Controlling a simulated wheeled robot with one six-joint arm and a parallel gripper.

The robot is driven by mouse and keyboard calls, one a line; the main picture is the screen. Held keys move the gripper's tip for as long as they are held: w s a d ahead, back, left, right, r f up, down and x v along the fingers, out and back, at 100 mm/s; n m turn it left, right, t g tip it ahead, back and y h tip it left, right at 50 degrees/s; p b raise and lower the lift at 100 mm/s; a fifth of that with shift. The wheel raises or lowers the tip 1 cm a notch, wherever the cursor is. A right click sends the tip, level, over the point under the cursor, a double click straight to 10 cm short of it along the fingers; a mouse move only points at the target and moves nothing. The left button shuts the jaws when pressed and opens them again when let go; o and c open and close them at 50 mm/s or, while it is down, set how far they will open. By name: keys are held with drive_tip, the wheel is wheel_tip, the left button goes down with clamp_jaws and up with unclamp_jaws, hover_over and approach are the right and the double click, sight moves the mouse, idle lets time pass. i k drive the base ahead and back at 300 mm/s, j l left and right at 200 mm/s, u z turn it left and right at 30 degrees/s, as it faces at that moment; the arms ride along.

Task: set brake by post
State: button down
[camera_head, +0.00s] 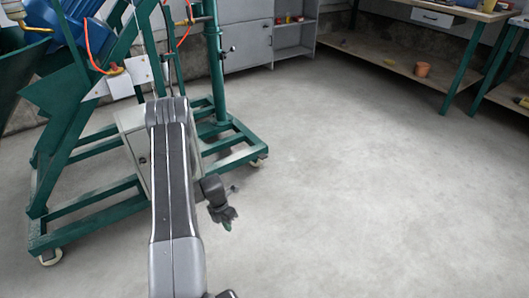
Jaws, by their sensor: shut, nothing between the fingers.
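A green wheeled frame (90,215) stands at the left, with a thick upright green post (214,75) at its back right. A pale caster wheel (257,162) sits under the frame's right corner, near the post's foot; its brake is too small to make out. Another caster (51,257) is at the front left corner. My gripper (227,223) is small and dark, in front of and below the right caster in the picture, apart from it over bare floor. It is shut and empty. My arm hides part of the frame's middle.
A grey box (135,145) sits on the frame behind my arm. Grey cabinets (247,47) stand at the back. A workbench with a low shelf (390,62) holding an orange pot (423,69) is at the back right. The concrete floor at centre and right is clear.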

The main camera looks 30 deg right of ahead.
sight(262, 156)
drive_tip(key=i+l+z, duration=0.2)
drive_tip(key=i, duration=0.3)
drive_tip(key=i+l+z, duration=0.15)
drive_tip(key=i+l, duration=0.2)
drive_tip(key=i, duration=0.2)
drive_tip(key=i+l+z, duration=0.2)
drive_tip(key=i, duration=0.3)
drive_tip(key=i+z, duration=0.2)
drive_tip(key=i, duration=0.35)
